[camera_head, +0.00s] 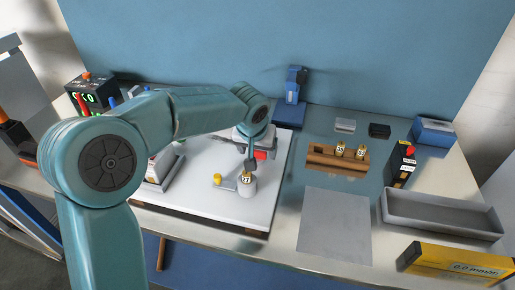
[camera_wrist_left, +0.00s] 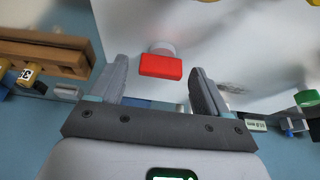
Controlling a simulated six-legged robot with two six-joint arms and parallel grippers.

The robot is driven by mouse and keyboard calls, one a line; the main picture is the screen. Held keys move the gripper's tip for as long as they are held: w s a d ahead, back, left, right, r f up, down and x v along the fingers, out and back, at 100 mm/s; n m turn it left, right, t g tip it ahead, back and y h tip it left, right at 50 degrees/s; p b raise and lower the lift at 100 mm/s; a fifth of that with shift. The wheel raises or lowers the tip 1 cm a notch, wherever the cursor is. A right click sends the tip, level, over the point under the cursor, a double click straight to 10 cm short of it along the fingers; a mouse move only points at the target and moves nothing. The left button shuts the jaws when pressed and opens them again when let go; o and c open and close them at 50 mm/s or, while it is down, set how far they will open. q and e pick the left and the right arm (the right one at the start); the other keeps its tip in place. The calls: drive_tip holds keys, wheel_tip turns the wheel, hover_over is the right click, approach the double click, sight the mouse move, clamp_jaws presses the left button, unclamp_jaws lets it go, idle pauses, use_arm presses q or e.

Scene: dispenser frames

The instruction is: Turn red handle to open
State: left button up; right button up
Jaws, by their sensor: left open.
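The red handle (camera_head: 261,155) is a small red block on the white board (camera_head: 200,200), partly hidden behind my left gripper in the head view. In the left wrist view the red handle (camera_wrist_left: 160,67) sits in front of a round pale grey knob or stem (camera_wrist_left: 161,48). My left gripper (camera_head: 251,163) is open and empty, close to the handle. In the wrist view its two fingers (camera_wrist_left: 158,78) stand one on each side of the handle, with a gap on both sides. I cannot tell the depth between them. My right gripper is not in view.
A wooden rack (camera_head: 322,161) with small bottles, a grey tray (camera_head: 440,214) and a yellow box (camera_head: 455,262) stand right. A grey mat (camera_head: 335,226) lies bare.

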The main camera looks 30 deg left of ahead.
use_arm(q)
drive_tip(key=shift+r, duration=0.1)
drive_tip(key=c, duration=1.1)
drive_tip(key=shift+o, duration=0.3)
drive_tip(key=shift+m, duration=0.3)
drive_tip(key=m+p, duration=0.1)
drive_tip(key=m+h+p, duration=0.1)
drive_tip(key=m, duration=0.1)
drive_tip(key=shift+a+r+h, duration=0.1)
drive_tip(key=shift+a+h, duration=0.1)
drive_tip(key=shift+h, duration=0.1)
drive_tip(key=m+h+p, duration=0.1)
drive_tip(key=m, duration=0.2)
drive_tip(key=m+h, duration=0.1)
drive_tip(key=m, duration=0.2)
drive_tip(key=m+g+h+p, duration=0.1)
drive_tip(key=m, duration=0.2)
drive_tip(key=shift+w+a+m+g, duration=0.2)
drive_tip(key=shift+m+g, duration=0.1)
drive_tip(key=shift+m, duration=0.1)
drive_tip(key=m, duration=0.2)
drive_tip(key=m+g+h+p, duration=0.1)
drive_tip(key=m, duration=0.1)
drive_tip(key=shift+g, duration=0.3)
drive_tip(key=shift+f+m, duration=0.2)
drive_tip(key=shift+m, duration=0.2)
